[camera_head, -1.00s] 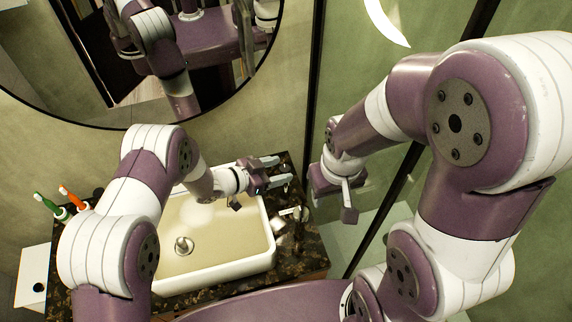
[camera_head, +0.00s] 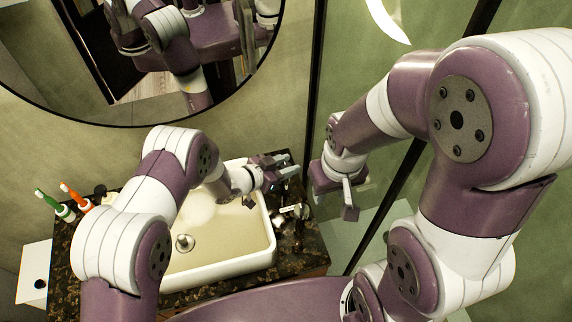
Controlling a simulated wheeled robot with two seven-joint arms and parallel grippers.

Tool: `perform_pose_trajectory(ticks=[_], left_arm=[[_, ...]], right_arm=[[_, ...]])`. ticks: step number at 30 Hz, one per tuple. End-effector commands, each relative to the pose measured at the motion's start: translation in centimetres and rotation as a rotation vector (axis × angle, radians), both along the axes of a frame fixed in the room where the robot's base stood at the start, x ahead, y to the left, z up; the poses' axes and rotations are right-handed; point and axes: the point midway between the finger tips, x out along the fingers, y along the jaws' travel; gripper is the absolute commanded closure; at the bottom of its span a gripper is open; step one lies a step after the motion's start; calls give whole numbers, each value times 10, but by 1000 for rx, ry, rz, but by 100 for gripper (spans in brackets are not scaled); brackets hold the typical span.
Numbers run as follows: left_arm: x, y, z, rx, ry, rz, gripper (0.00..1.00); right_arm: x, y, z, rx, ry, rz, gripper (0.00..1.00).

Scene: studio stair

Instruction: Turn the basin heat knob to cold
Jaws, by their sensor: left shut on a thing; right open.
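The white basin (camera_head: 222,262) sits on a dark speckled counter, with a metal tap (camera_head: 290,214) at its right side. My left gripper (camera_head: 286,168) reaches over the basin to the counter's back right, behind the tap. Its fingers are close together, shut on what appears to be the basin heat knob; the knob is too small and covered to make out, and its setting cannot be read. My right gripper (camera_head: 348,200) is open and empty, in the air right of the counter, by the glass panel.
Two toothbrush-like items, one green (camera_head: 62,208) and one orange (camera_head: 77,198), stand at the counter's left end. A round mirror (camera_head: 130,112) hangs on the wall behind. A dark-framed glass panel (camera_head: 382,160) borders the right side.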

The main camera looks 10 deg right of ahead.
Motion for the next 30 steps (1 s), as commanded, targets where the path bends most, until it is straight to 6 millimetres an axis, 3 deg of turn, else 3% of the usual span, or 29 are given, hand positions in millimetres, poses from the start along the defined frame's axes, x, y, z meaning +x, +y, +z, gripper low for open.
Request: perform_pose_trajectory(ticks=[9,10,12,23,30], left_arm=[[0,1,0,2,-1,27,93],[0,1,0,1,0,28,59],[0,1,0,1,0,28,41],[-2,5,2,2,0,28,41],[-21,48,21,1,-1,32,41]], right_arm=[[0,0,0,0,0,0,57],[0,0,0,0,0,0,57],[0,0,0,0,0,0,57],[0,0,-1,0,0,0,57],[0,0,-9,0,0,0,57]])
